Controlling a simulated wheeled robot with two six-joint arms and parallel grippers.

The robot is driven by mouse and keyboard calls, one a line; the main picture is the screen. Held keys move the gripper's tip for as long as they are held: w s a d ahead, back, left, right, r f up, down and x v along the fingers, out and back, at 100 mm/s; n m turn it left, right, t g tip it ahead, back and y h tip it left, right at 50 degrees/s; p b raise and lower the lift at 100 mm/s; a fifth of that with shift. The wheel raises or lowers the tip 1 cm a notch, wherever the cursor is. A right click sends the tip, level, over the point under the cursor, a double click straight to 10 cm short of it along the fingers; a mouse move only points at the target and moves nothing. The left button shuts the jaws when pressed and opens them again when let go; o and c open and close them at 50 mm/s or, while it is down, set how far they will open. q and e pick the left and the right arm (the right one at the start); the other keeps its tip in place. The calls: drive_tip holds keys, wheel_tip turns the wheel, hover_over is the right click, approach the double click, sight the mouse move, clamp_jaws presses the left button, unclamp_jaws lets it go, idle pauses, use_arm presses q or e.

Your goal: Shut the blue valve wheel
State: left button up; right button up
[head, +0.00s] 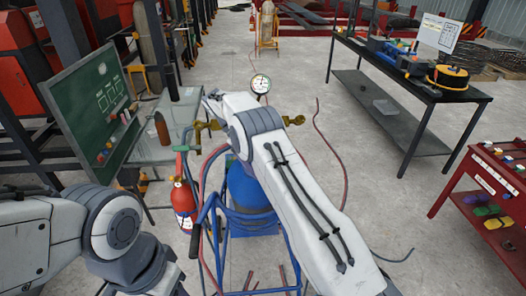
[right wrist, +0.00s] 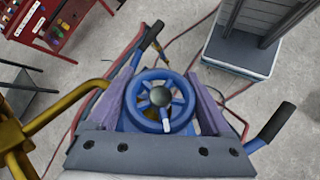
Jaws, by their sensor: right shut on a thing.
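In the head view my right arm hides the wheel and the right gripper. The blue cylinder (head: 246,190) stands in a blue cart below that arm. My left arm is at the lower left of the head view, and its gripper is not visible.
A brass fitting (head: 208,125) and a round gauge (head: 260,84) are close to my right arm. A red extinguisher (head: 183,204) stands left of the cart. A green board (head: 88,104) is at left, a dark workbench (head: 440,92) at right. Hoses lie on the floor.

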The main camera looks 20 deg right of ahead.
drive_tip(key=shift+a+r+m+g+y+p, duration=0.15)
drive_tip(key=shift+m+g+y+p, duration=0.15)
drive_tip(key=shift+m+y+p, duration=0.45)
drive_tip(key=m+y, duration=0.1)
drive_tip(key=m+y+p, duration=0.1)
drive_tip(key=y, duration=0.1)
drive_tip(key=shift+s+a, duration=0.1)
drive_tip(key=shift+a, duration=0.1)
drive_tip(key=shift+a+f+m+y, duration=0.1)
drive_tip(key=shift+a+m+y, duration=0.05)
drive_tip(key=shift+m+y, duration=0.4)
drive_tip(key=shift+a+f+m+y, duration=0.15)
drive_tip(key=shift+m+y, duration=0.25)
drive_tip(key=shift+y, duration=0.2)
drive_tip(key=shift+a+m+t+y, duration=0.3)
drive_tip(key=shift+m+t+y, duration=0.4)
drive_tip(key=shift+m+y, duration=0.4)
drive_tip(key=shift+y, duration=0.3)
drive_tip(key=o, duration=1.2)
drive_tip(key=shift+c, duration=0.2)
